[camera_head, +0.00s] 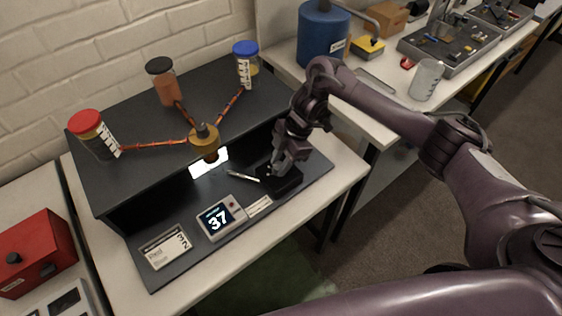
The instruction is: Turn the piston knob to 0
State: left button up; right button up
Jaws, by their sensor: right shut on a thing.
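My right gripper (276,168) reaches down to a small black block (290,185) on the right part of the dark stand's lower deck. It is shut on the piston knob at the top of this block; the fingers hide most of the knob, so its setting cannot be read. A thin silver rod (244,177) sticks out to the left of the block. A display box (222,217) in front reads 37. My left gripper is not in view.
The stand's upper shelf (130,180) holds red-, black- and blue-capped jars joined by orange tubes to a brass fitting (204,139). It overhangs the deck behind my gripper. A red box (36,252) stands left. A blue canister (322,38) and glass beaker (426,80) stand right.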

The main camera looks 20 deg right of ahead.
jog(key=n, duration=0.1)
jog(key=n+g+p, duration=0.1)
jog(key=n, duration=0.1)
jog(key=shift+w+r+h, duration=0.2)
jog(key=shift+h, duration=0.1)
jog(key=shift+a+f+n+g+h+p, duration=0.1)
jog(key=shift+n+g+h+p, duration=0.35)
jog(key=shift+n, duration=0.95)
jog(key=o, duration=1)
jog(key=shift+f, duration=0.1)
jog(key=shift+c, duration=0.2)
jog(key=v, duration=0.7)
jog(key=shift+d+r, duration=0.2)
jog(key=shift+r, duration=0.1)
jog(key=shift+w+y, duration=0.1)
jog(key=shift+y, duration=0.15)
